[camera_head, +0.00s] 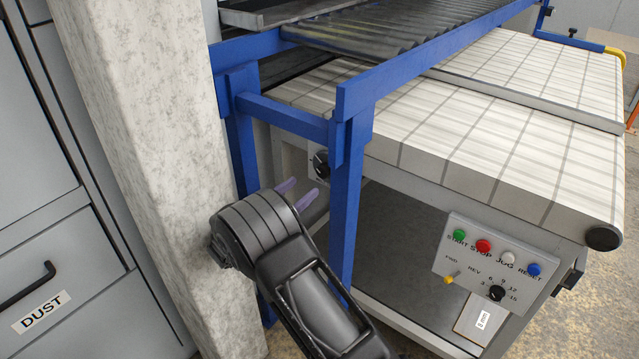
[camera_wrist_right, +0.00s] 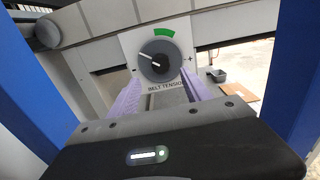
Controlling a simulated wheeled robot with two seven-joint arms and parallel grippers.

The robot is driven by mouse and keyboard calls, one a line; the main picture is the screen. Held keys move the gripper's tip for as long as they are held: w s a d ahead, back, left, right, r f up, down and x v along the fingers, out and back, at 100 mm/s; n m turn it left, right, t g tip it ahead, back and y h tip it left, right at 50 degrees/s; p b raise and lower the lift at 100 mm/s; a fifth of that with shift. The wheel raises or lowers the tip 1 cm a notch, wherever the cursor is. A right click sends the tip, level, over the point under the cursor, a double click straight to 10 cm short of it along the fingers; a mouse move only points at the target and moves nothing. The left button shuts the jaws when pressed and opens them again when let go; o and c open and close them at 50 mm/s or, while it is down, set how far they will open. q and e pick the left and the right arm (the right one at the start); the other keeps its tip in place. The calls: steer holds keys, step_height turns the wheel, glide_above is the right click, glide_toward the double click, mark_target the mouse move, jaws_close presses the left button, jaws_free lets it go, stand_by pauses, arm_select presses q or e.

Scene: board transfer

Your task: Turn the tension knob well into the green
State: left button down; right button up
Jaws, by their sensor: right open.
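The tension knob (camera_wrist_right: 160,60) is a dark round dial on a white plate marked "BELT TENSION". A green arc (camera_wrist_right: 159,33) sits above it, at the top of the scale. The knob's white pointer line points left and slightly up, toward the minus side, outside the green. In the head view the knob (camera_head: 320,163) shows between the blue posts. My right gripper (camera_head: 298,192) is open, its purple fingers just short of the knob. In the wrist view its fingers (camera_wrist_right: 160,100) lie apart, below and to either side of the knob. My left gripper is not in view.
Blue frame posts (camera_head: 345,200) stand close beside my right gripper, with a concrete pillar (camera_head: 150,150) at left. A control panel (camera_head: 490,265) with buttons and a dial is at right. The belt (camera_head: 480,130) and rollers (camera_head: 400,40) lie above and behind.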

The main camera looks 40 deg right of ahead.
mark_target(321, 174)
steer(key=shift+x, duration=3.9)
steer(key=shift+c, duration=0.4)
jaws_close()
